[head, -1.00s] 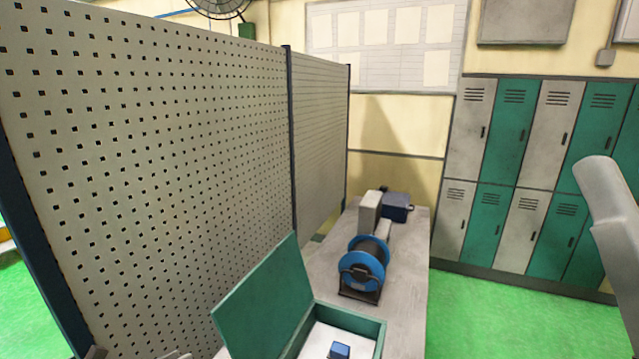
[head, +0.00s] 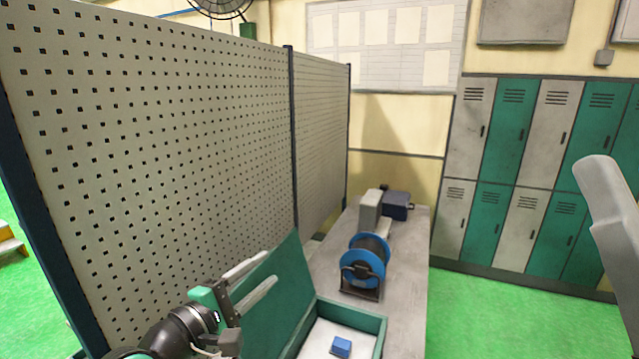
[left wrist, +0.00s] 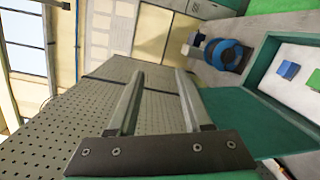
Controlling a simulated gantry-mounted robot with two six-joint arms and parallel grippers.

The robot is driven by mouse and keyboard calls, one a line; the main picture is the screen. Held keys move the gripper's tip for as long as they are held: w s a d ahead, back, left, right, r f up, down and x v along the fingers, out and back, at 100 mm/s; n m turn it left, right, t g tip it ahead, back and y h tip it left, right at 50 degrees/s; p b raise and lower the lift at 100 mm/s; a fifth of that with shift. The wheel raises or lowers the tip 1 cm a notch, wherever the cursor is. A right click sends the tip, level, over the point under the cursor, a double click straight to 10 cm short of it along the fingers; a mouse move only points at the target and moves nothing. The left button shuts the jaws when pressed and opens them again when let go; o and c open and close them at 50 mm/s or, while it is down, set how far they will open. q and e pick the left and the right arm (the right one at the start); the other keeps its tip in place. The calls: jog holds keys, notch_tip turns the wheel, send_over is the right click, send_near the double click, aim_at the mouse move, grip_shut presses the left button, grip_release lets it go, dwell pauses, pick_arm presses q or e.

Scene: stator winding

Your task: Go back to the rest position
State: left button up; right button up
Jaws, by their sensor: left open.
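My left gripper (head: 262,280) comes in at the bottom of the head view, in front of the raised green lid of the box. Its two fingers are apart with nothing between them. In the left wrist view both fingers (left wrist: 155,95) show spread and empty. At the right edge of the head view a grey arm part of mine (head: 606,210) shows. My right gripper is not in view.
An open green box (head: 372,328) with a blue block (head: 341,346) inside stands on a grey bench (head: 405,290). Behind it are a blue spool (head: 362,268) and a dark blue machine (head: 396,205). A tall pegboard (head: 150,150) stands left; lockers (head: 520,180) line the back right.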

pick_arm(q)
jog(key=s+r+m+t, duration=0.4)
jog(key=s+r+m, duration=0.35)
jog(key=r, duration=0.45)
jog(key=s+a+r+m+t+y, duration=0.3)
jog(key=s+r+m+t, duration=0.1)
jog(key=s+r, duration=0.3)
jog(key=s+a+r+m+t+y, duration=0.4)
jog(key=s+r+m, duration=0.1)
jog(key=s, duration=0.5)
jog(key=shift+s+a+r, duration=0.2)
jog(key=shift+s+r, duration=0.2)
jog(key=shift+r, duration=0.45)
